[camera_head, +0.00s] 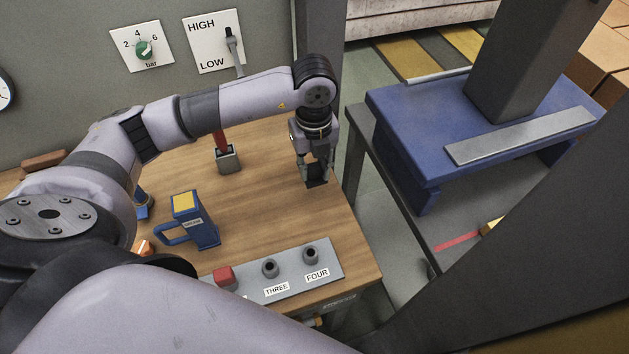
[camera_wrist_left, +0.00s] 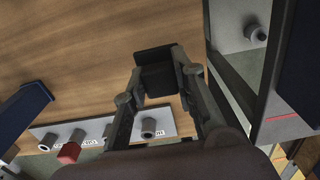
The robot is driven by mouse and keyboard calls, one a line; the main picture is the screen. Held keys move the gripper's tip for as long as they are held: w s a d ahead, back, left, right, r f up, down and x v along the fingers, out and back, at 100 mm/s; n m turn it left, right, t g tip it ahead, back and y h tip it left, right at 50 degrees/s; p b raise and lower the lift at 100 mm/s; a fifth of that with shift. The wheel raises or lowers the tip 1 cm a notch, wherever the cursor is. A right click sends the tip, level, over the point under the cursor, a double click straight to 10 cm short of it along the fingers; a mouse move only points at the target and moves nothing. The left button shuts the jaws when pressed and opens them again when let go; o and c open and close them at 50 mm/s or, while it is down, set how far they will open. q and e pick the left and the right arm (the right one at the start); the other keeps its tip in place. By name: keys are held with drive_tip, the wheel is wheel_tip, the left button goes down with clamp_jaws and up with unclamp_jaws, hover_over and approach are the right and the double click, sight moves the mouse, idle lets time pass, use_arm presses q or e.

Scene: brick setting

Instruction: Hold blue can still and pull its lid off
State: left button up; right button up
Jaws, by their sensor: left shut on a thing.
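The blue can (camera_head: 205,226) stands upright on the wooden table, with a loop handle on its left side and a pale label. Its top face shows yellow. My left gripper (camera_head: 317,172) is well to the right of the can, low over the table's right part, and shut on a small dark block-like piece (camera_head: 316,182). The piece also shows between the fingers in the left wrist view (camera_wrist_left: 155,76); whether it is the can's lid I cannot tell. Whether it touches the table is unclear. My right gripper is not in view.
A control panel (camera_head: 295,273) with a red button (camera_head: 224,277) and knobs lies along the table's front edge. A red-handled lever (camera_head: 227,157) stands behind the can. An orange object (camera_head: 144,247) is left of it. A blue machine (camera_head: 415,130) stands right, across a gap.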

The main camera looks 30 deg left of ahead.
sight(314, 195)
use_arm(q)
wheel_tip(314, 195, down, 3)
drive_tip(key=shift+s+r, duration=0.1)
wheel_tip(314, 195, down, 4)
drive_tip(key=shift+r+p, duration=0.25)
drive_tip(key=shift+p, duration=0.2)
drive_tip(key=shift+f, duration=0.45)
drive_tip(key=o, duration=1)
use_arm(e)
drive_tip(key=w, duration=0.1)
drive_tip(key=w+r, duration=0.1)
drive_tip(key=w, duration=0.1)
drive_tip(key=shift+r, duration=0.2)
